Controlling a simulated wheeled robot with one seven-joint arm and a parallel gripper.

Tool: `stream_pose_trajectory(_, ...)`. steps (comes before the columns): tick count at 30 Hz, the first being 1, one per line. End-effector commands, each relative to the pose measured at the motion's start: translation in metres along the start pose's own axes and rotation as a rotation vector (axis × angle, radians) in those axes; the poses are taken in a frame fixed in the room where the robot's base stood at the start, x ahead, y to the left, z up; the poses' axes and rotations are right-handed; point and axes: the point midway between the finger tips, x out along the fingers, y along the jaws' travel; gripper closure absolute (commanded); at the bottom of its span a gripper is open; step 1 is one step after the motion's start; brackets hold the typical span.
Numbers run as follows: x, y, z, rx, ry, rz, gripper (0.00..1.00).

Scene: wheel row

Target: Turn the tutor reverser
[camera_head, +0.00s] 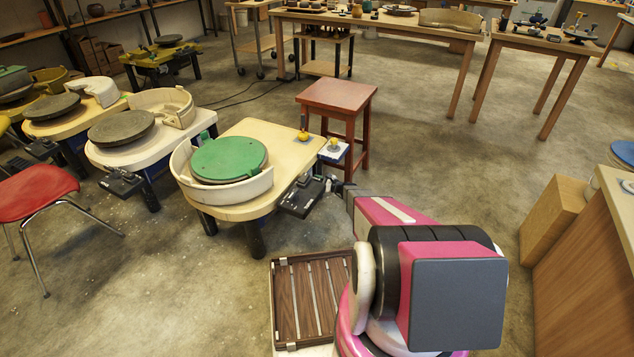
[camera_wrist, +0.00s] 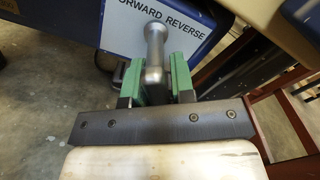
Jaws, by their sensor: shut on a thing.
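The wheel with the green round head (camera_head: 229,160) and cream table stands in mid-picture. A small white panel with a blue edge (camera_head: 333,152) is at its right side. In the wrist view the panel (camera_wrist: 205,28) reads FORWARD on the left and REVERSE on the right. A grey metal lever with a round end (camera_wrist: 154,34) shows between those words, its lower part running between my green fingers. My gripper (camera_wrist: 153,75) is shut on this lever. In the head view my arm reaches toward the panel, and the fingers are too small to make out.
A black pedal (camera_head: 302,197) sits beside the wheel, low down. A red stool (camera_head: 337,100) stands close behind the panel. Other wheels (camera_head: 123,130) stand to the left with a red chair (camera_head: 38,192). A wooden counter (camera_head: 590,260) is at the right; open floor lies between.

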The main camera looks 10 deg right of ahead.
Motion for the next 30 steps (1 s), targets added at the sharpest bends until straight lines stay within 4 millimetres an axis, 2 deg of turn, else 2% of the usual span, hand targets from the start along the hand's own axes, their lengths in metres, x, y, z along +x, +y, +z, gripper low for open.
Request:
stream_pose_trajectory(11,-0.001,-0.001,0.004,-0.004,-0.007,-0.002,1.0)
stream_pose_trajectory(12,-0.001,-0.001,0.004,-0.004,-0.007,-0.002,0.7)
stream_pose_trajectory(13,-0.001,-0.001,0.004,-0.004,-0.006,-0.002,0.6)
stream_pose_trajectory(14,-0.001,-0.001,0.004,-0.004,-0.006,-0.002,0.57)
stream_pose_trajectory(23,-0.002,0.0,0.002,-0.003,-0.002,0.0,0.57)
stream_pose_trajectory(26,-0.009,0.0,0.002,-0.003,-0.001,0.0,0.57)
stream_pose_trajectory(30,-0.032,0.0,0.002,-0.003,-0.001,-0.002,0.57)
